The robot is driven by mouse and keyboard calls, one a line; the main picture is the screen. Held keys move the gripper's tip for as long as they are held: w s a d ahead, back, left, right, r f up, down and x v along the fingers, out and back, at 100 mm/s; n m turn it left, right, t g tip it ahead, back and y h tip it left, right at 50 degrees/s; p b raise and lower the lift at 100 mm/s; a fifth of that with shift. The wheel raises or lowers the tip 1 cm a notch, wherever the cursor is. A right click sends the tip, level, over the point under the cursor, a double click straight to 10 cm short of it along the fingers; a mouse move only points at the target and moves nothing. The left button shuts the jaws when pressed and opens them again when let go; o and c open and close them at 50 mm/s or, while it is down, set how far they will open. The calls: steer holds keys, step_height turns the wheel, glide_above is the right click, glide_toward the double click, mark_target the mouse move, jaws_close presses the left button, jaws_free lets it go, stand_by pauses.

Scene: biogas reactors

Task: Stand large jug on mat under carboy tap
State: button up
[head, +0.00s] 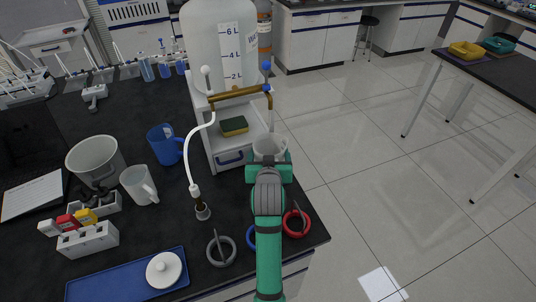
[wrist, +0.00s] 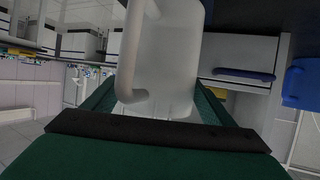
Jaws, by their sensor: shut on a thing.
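My gripper (head: 268,168) is shut on a whitish, translucent jug (head: 270,146), at the right of the carboy's stand. In the wrist view the jug (wrist: 178,60) fills the middle between my green fingers, with its handle towards the camera. The large clear carboy (head: 215,42), marked in litres, stands on a white stand (head: 222,160). A brass tap pipe (head: 238,92) runs in front of it, with a blue knob at the right and a white hose hanging at the left. I cannot make out a mat; my arm hides part of the bench.
A blue jug (head: 163,143), a white mug-like jug (head: 139,185) and a grey bucket (head: 95,158) stand left of the stand. Grey (head: 221,262) and red (head: 303,233) rings lie near the front edge. A blue tray (head: 105,287) lies front left. Open floor lies to the right.

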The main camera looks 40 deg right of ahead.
steer(key=shift+d, duration=0.1)
steer(key=shift+s+f, duration=0.15)
steer(key=shift+s, duration=0.05)
steer(key=o, duration=1.4)
steer(key=shift+o, duration=0.2)
steer(key=v, duration=1.2)
